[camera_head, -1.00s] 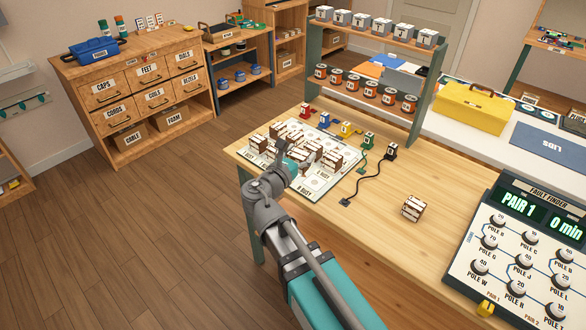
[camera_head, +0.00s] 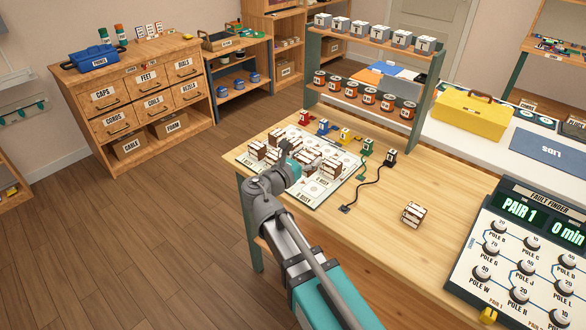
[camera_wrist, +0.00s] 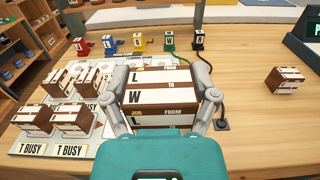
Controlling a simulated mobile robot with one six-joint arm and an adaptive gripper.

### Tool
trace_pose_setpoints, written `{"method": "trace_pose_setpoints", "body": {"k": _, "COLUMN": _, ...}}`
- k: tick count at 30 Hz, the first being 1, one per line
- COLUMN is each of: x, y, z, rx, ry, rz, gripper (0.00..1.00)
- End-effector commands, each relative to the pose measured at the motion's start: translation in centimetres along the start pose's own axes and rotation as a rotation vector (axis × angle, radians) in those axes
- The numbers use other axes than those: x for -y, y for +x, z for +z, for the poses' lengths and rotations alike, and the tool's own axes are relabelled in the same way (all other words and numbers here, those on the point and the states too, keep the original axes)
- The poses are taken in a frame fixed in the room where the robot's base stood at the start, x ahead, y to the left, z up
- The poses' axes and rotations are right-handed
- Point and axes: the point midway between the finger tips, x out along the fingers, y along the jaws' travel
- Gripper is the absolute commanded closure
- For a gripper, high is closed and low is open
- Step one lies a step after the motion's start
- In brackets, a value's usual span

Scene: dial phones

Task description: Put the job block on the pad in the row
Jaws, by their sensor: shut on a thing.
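In the wrist view my gripper (camera_wrist: 166,100) is shut on a brown and white job block (camera_wrist: 158,96). Its labels read "L", "TO", "W" and "JOB FROM". In the head view my gripper (camera_head: 284,166) is over the board of pads (camera_head: 312,197) at the left of the table, and the held block is hard to pick out there. Several similar blocks (camera_wrist: 70,120) sit on the board to the left of the held one, above pads marked "T BUSY" (camera_wrist: 70,151). The held block hides the board behind it, so I cannot tell whether it touches a pad.
Another block (camera_head: 413,214) stands alone on the table to the right. Small coloured jacks (camera_head: 345,134) line the back of the board, and a black cable (camera_head: 368,190) runs from one. A fault finder panel (camera_head: 525,255) is at the right.

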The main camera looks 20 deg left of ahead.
Motion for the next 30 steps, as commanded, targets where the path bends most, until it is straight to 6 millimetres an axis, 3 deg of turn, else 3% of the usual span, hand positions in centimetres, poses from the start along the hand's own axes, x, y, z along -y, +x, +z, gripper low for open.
{"method": "trace_pose_setpoints", "body": {"k": 9, "x": -5.1, "y": 3.2, "z": -2.9, "rx": 0.0, "ry": 0.0, "rz": -0.001, "gripper": 0.73}}
{"method": "trace_pose_setpoints", "body": {"k": 21, "x": -7.5, "y": 4.8, "z": -6.8, "rx": 0.0, "ry": 0.0, "rz": -0.001, "gripper": 0.73}}
{"method": "trace_pose_setpoints", "body": {"k": 30, "x": -8.2, "y": 5.3, "z": -7.5, "rx": 0.0, "ry": 0.0, "rz": -0.002, "gripper": 0.73}}
